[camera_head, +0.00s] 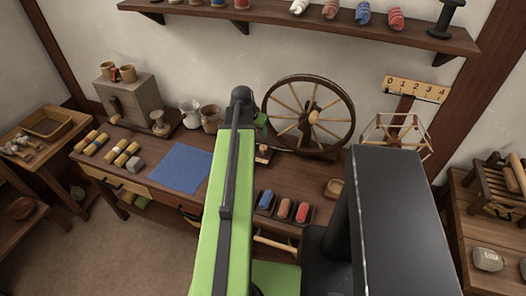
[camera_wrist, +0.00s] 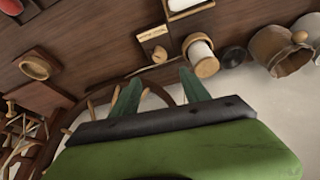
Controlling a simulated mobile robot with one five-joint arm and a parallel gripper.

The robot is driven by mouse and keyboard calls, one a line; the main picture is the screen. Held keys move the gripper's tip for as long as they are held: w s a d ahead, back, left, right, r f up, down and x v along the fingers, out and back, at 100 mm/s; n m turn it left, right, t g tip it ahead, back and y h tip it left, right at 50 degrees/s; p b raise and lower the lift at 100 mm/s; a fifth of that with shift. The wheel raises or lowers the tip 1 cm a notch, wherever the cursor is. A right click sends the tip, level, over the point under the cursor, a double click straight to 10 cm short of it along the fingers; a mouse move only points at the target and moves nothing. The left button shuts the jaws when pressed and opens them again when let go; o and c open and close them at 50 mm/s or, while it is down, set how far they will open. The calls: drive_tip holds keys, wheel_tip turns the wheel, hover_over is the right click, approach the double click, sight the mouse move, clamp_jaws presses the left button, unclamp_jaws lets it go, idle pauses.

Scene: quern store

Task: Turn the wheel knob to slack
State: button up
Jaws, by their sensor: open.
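The spinning wheel (camera_head: 345,98) stands upright at the back of the table, with pale spokes and a wooden hub. In the wrist view its dark rim (camera_wrist: 160,94) shows partly behind my fingers. A small pale wooden plate (camera_wrist: 153,33) with marks lies on the table near the wheel's foot, a small round wooden knob (camera_wrist: 159,54) beside it. I cannot tell for sure whether this is the wheel knob. In the head view my arm hides most of the gripper.
A white-wrapped spool (camera_wrist: 201,54) stands near one finger, and jugs (camera_wrist: 280,48) stand beyond it. A blue cloth (camera_head: 182,167) lies left of my arm. Coloured rolls (camera_head: 284,208) lie in trays at the front. A numbered board (camera_head: 416,88) hangs right of the wheel.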

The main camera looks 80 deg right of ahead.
sight(263, 147)
drive_tip(key=b+x, duration=1.3)
drive_tip(key=x, duration=0.2)
drive_tip(key=shift+w+f, duration=0.1)
drive_tip(key=shift+f, duration=0.15)
drive_tip(key=shift+r, duration=0.1)
